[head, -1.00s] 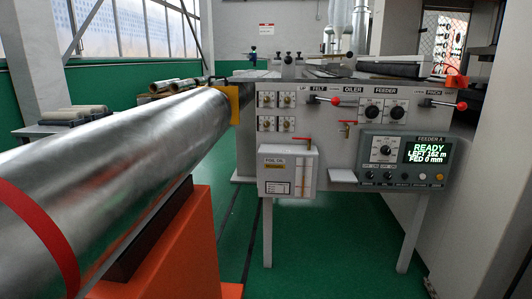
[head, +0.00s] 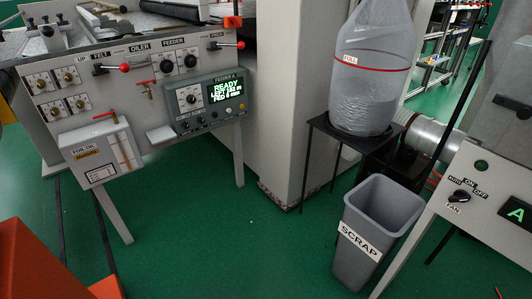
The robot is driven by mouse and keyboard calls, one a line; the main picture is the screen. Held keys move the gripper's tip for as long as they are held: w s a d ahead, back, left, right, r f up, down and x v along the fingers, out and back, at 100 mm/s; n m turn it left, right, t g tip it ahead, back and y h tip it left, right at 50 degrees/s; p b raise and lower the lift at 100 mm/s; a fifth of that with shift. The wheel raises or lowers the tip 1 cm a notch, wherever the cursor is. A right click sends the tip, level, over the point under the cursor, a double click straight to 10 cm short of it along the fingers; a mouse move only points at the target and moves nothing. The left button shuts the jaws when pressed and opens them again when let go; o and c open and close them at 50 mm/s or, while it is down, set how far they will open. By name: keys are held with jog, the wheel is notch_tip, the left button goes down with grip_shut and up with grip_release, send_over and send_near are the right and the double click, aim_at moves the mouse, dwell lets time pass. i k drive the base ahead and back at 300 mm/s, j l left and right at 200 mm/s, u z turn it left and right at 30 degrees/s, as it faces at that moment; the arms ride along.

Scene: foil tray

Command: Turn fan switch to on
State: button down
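The fan switch (head: 459,197) is a black rotary knob on a pale sloped panel (head: 450,225) at the right of the head view. The label FAN is printed below it, and AUTO, ON and OFF are printed around its upper side. The knob is too small to tell which label it points to. My gripper is not in view.
A grey SCRAP bin (head: 358,265) stands on the green floor in front of the panel. Behind it, a clear bag (head: 368,85) sits on a black stand (head: 340,130) beside a metal duct (head: 428,135). The feeder machine (head: 100,65) is at left. Green floor (head: 215,245) is open between.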

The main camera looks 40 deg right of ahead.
aim_at(461, 196)
jog(key=k+j, duration=0.3)
jog(key=j, duration=0.15)
jog(key=k+j+z, duration=0.1)
jog(key=k+j, duration=0.25)
jog(key=j+z, duration=0.1)
jog(key=z, duration=2)
